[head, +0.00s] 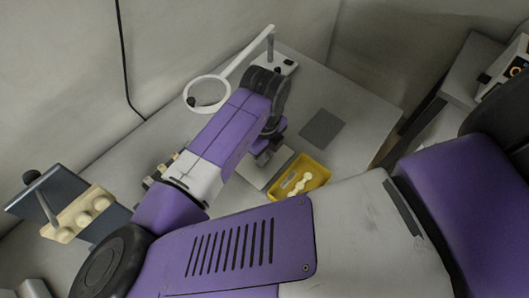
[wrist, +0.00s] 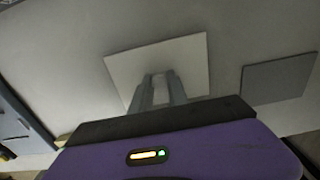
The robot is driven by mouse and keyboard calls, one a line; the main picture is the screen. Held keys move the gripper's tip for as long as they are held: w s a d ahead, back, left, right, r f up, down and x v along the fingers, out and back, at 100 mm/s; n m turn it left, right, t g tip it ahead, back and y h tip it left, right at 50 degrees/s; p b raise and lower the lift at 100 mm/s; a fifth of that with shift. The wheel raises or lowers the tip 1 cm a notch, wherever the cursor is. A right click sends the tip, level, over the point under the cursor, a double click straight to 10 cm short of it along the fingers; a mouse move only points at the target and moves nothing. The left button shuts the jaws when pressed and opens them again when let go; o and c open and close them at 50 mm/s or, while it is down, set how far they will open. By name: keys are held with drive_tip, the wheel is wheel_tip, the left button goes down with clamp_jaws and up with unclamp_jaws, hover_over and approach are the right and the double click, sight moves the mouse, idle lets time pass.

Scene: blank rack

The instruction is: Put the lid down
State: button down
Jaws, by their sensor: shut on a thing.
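The lid appears to be the pale square plate (wrist: 185,58) in the wrist view, with a thin light edge along its right side. In the head view the pale plate (head: 279,163) shows partly behind my gripper (head: 263,158). In the wrist view, my gripper (wrist: 158,82) reaches over the plate's middle, its two fingers a little apart on a small part between them. That part is mostly hidden by the fingers. The plate looks roughly flat over the table; whether it touches the surface I cannot tell.
A dark grey square (head: 322,129) lies on the table to the right, also in the wrist view (wrist: 278,79). A yellow tray (head: 319,174) holding white pieces stands close to the pale plate. A ring lamp (head: 187,98) stands behind. A rack with cream knobs (head: 81,211) is at left.

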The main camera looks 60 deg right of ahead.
drive_tip(key=c, duration=1.7)
unclamp_jaws()
drive_tip(key=shift+f, duration=0.15)
drive_tip(key=o, duration=0.4)
